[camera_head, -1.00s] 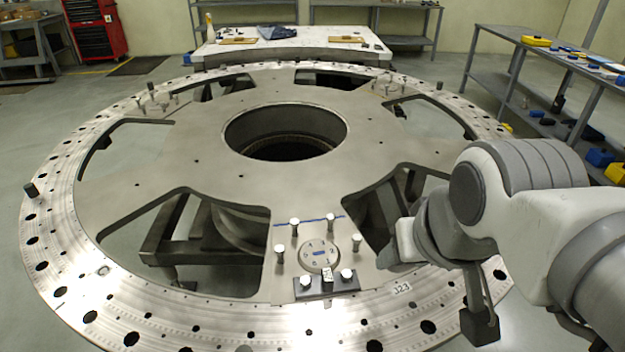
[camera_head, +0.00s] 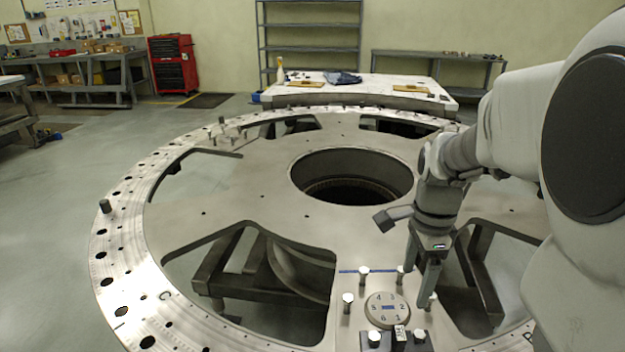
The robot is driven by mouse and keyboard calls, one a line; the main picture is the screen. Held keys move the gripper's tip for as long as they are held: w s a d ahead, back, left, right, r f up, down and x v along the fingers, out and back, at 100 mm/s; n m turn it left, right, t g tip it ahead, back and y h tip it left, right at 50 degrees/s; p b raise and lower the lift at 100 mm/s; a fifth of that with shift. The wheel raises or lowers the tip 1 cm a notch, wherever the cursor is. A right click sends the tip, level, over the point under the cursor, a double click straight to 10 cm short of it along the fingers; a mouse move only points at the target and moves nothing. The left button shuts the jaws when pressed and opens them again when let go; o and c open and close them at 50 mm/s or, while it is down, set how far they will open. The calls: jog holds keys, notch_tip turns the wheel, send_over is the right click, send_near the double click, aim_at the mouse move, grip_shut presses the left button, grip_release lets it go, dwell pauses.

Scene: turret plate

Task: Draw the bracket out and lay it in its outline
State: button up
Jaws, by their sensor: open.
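The dark bar-shaped piece, seemingly the bracket (camera_head: 396,345), lies on the turret plate at the bottom of the view, with two silver-headed pins and a small marked tag at it. Its lower part is cut off by the frame. My gripper (camera_head: 427,300) points down just above and right of a round numbered disc (camera_head: 387,309). It is open, with nothing visible between its fingers. It partly hides a silver-headed post. A blue line (camera_head: 368,270) is on the plate behind the disc; I cannot tell whether it belongs to the outline.
Several silver-headed posts (camera_head: 348,302) stand around the disc. The turret plate (camera_head: 260,190) has large cutouts and a central round hole (camera_head: 352,178). A dark peg (camera_head: 105,206) stands on the left rim. A white table (camera_head: 350,92), a red tool chest (camera_head: 175,62) and shelves stand behind.

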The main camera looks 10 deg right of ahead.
aim_at(400, 332)
jog(key=shift+m, duration=0.3)
jog(key=f+b, duration=0.1)
jog(key=f, duration=0.5)
jog(key=f+b, duration=0.1)
jog(key=f, duration=0.5)
jog(key=f+b, duration=0.1)
jog(key=f, duration=0.5)
jog(key=shift+w, duration=0.3)
grip_shut()
